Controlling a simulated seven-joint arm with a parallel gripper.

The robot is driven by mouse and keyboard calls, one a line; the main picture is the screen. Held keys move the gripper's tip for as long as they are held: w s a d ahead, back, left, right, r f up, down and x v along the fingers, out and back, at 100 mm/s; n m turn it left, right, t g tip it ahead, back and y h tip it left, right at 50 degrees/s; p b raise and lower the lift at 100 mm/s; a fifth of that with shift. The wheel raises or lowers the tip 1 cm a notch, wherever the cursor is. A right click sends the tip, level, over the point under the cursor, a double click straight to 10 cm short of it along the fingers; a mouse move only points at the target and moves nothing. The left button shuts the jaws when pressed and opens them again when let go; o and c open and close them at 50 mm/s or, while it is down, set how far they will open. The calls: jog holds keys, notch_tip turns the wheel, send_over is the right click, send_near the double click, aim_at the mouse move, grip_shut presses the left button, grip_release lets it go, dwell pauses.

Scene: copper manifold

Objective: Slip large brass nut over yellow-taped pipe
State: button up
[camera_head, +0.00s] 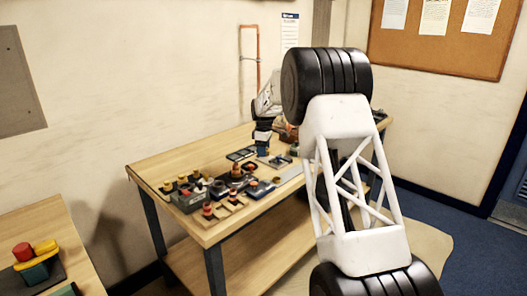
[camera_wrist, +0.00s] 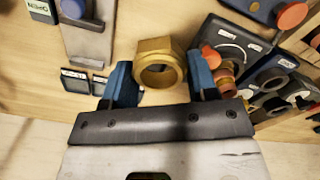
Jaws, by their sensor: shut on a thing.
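The large brass nut (camera_wrist: 160,62) is a gold hexagonal ring in the wrist view. My gripper (camera_wrist: 161,80) has its two blue fingers on either side of the nut and is shut on it. The nut's open hole shows toward the camera. In the head view my gripper (camera_head: 263,137) is over the back of the wooden workbench, and the nut cannot be made out there. I cannot pick out a yellow-taped pipe in either view; my arm covers part of the bench.
The workbench (camera_head: 150,165) carries several dark holders and small parts, crowded at its front left. In the wrist view, dark labelled fixtures (camera_wrist: 232,42) with orange pieces stand close right of the nut. A grey plate (camera_wrist: 88,40) lies left. Bare wood shows between.

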notch_tip(320, 180, up, 6)
send_over(235, 164)
jog(key=shift+s+f, duration=0.1)
dwell(0.3)
jog(key=shift+f, duration=0.15)
dwell(0.3)
jog(key=shift+f, duration=3)
jog(key=shift+f, duration=1.05)
jog(key=o, duration=1.4)
jog(key=shift+c, duration=0.2)
jog(key=shift+r, duration=0.1)
